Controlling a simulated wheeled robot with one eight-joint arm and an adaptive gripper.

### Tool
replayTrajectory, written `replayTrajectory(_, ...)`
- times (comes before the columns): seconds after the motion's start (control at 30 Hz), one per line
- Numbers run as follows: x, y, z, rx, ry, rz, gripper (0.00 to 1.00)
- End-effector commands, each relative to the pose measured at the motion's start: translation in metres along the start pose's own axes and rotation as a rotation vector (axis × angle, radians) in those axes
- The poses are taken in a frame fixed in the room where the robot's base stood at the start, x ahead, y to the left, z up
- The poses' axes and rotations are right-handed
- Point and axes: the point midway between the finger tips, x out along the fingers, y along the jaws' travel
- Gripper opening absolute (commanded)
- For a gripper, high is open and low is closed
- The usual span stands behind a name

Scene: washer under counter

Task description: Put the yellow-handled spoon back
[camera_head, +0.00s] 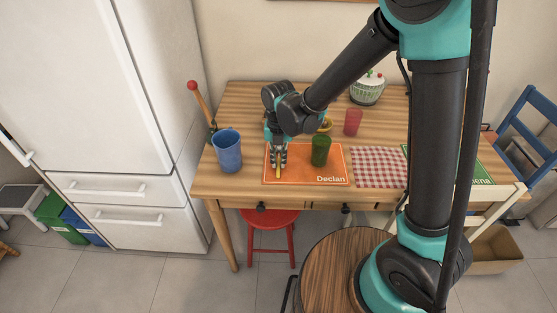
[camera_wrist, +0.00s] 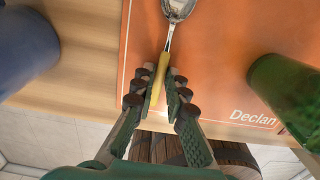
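The yellow-handled spoon (camera_wrist: 160,72) has a metal bowl that points up in the wrist view, over the orange mat (camera_wrist: 205,75) marked "Declan". My gripper (camera_wrist: 157,88) has its fingers closed in on both sides of the yellow handle, near the handle's end. In the head view my gripper (camera_head: 279,158) is low over the left part of the mat (camera_head: 305,174), and a bit of the yellow handle (camera_head: 279,170) shows below it. I cannot tell whether the spoon touches the mat.
A blue cup (camera_head: 227,151) stands left of the mat, and a green cup (camera_head: 320,150) stands on it to the right of my gripper. A red cup (camera_head: 352,122), a checked mat (camera_head: 379,167) and a green-and-white pot (camera_head: 367,90) are farther right. A red stool (camera_head: 271,216) is below.

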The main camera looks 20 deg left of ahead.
Motion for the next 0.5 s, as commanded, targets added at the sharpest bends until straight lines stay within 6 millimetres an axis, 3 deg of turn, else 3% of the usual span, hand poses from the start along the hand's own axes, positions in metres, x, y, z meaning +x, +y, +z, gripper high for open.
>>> replayTrajectory(0.1, -0.0002, -0.0001, -0.0001, 0.000, 0.000, 0.000, 0.30)
replayTrajectory(0.5, -0.0017, -0.0001, -0.0002, 0.000, 0.000, 0.000, 0.30)
